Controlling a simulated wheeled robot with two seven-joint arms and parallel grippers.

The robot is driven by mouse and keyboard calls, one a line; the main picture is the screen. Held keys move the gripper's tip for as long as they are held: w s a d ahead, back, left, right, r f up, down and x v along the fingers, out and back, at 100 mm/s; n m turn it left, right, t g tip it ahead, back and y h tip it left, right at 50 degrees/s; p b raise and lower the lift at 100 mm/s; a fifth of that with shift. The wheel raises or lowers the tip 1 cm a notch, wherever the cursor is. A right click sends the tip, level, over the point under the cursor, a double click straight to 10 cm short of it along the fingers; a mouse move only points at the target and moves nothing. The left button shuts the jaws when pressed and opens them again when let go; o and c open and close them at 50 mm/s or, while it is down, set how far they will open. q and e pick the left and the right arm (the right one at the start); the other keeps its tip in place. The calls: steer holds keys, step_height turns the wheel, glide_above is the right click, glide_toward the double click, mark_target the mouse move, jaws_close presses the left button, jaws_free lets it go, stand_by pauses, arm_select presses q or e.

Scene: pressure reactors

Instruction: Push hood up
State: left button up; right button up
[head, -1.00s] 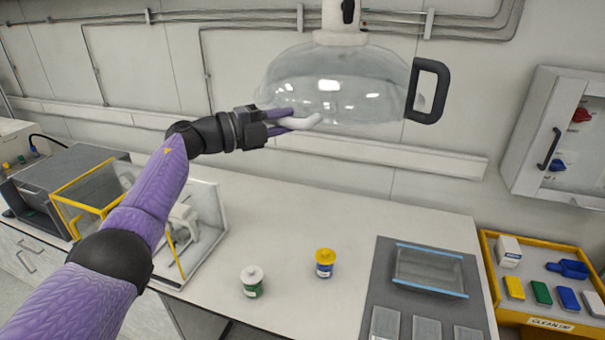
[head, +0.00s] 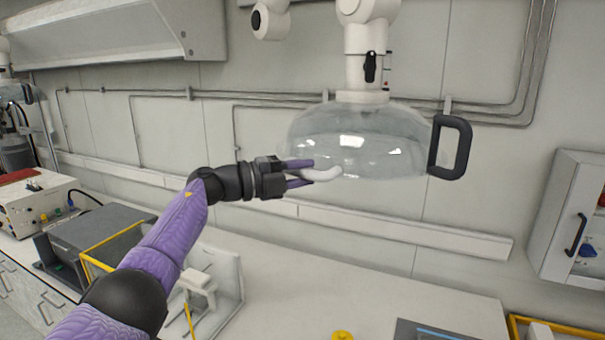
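The hood (head: 365,130) is a clear dome hanging from a white jointed arm (head: 367,60) above the bench, with a black handle (head: 450,147) on its right side. My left gripper (head: 307,174) is at the dome's lower left rim. Its two purple fingers are apart, with a curved whitish bar (head: 328,174) between and beyond their tips. I cannot tell whether the fingers press on this bar or what it belongs to. My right gripper is not in view.
The bench (head: 370,290) runs below, with a yellow lid (head: 342,335) at the lower edge. A clear-sided box (head: 215,280) stands under my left arm. A wall cabinet (head: 575,225) is at right. A grey overhead cabinet (head: 120,35) is at upper left.

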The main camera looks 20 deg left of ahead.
arm_select(q)
steer(key=o, duration=0.3)
steer(key=shift+o, duration=0.2)
steer(key=shift+s+a+f, duration=0.15)
steer(key=shift+s+a, duration=0.05)
steer(key=shift+a, duration=0.05)
steer(key=b+v, duration=0.4)
steer(key=v, duration=0.5)
steer(key=shift+r+b, duration=0.2)
steer(key=shift+b, duration=0.2)
steer(key=shift+s+a, duration=0.15)
steer(key=shift+a, duration=0.05)
